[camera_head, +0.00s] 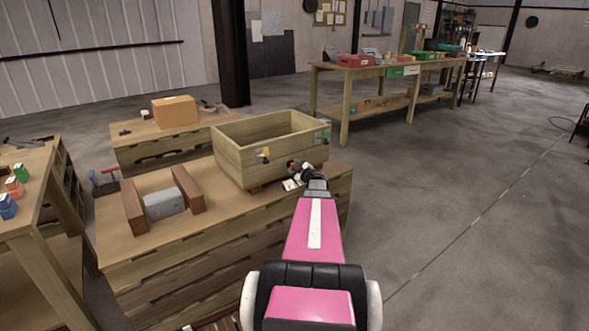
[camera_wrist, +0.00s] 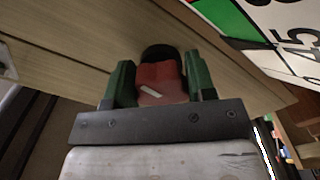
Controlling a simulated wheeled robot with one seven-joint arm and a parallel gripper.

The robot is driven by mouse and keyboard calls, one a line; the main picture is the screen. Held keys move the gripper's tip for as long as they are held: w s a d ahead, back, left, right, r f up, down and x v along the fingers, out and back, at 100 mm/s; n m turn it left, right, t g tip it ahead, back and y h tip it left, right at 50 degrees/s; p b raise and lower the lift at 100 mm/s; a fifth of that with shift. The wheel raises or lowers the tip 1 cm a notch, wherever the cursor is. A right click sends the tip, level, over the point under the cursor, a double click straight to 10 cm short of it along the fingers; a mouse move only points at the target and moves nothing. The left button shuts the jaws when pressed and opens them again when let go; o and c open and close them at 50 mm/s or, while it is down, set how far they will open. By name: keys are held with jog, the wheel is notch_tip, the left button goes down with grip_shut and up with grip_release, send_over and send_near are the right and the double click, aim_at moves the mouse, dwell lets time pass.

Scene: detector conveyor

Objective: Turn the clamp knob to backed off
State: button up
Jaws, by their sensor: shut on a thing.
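The clamp knob (camera_wrist: 158,80) is red with a white mark, and a black round part shows behind it in the wrist view. My gripper (camera_wrist: 160,84) has green fingers, one on each side of the knob, and is shut on it. In the head view my gripper (camera_head: 297,173) is at the near right corner of the wooden crate (camera_head: 238,163), and the knob is mostly hidden there. A white dial plate (camera_wrist: 288,38) with green and red areas and black numerals shows at the upper right of the wrist view. I cannot tell which setting the white mark points to.
The crate stands on a wooden bench (camera_head: 225,228). A grey block (camera_head: 164,204) lies between two brown boards left of it. A cardboard box (camera_head: 174,111) is behind. A side table (camera_head: 22,215) stands at left. The floor at right is clear.

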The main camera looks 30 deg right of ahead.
jog(key=n, duration=0.5)
jog(key=shift+r+n, duration=0.1)
jog(key=shift+n, duration=0.2)
jog(key=n, duration=0.4)
jog(key=shift+r+n, duration=0.1)
jog(key=shift+n, duration=0.2)
jog(key=n, duration=0.4)
jog(key=shift+r, duration=0.1)
jog(key=n, duration=0.9)
jog(key=shift+a+r+n, duration=0.1)
jog(key=shift+a+n, duration=0.05)
jog(key=shift+n, duration=0.15)
jog(key=n, duration=0.4)
jog(key=shift+a+n, duration=0.15)
jog(key=shift+n, duration=0.15)
jog(key=n, duration=0.4)
jog(key=shift+a, duration=0.1)
jog(key=shift+s+n, duration=0.1)
jog(key=shift+n, duration=2.4)
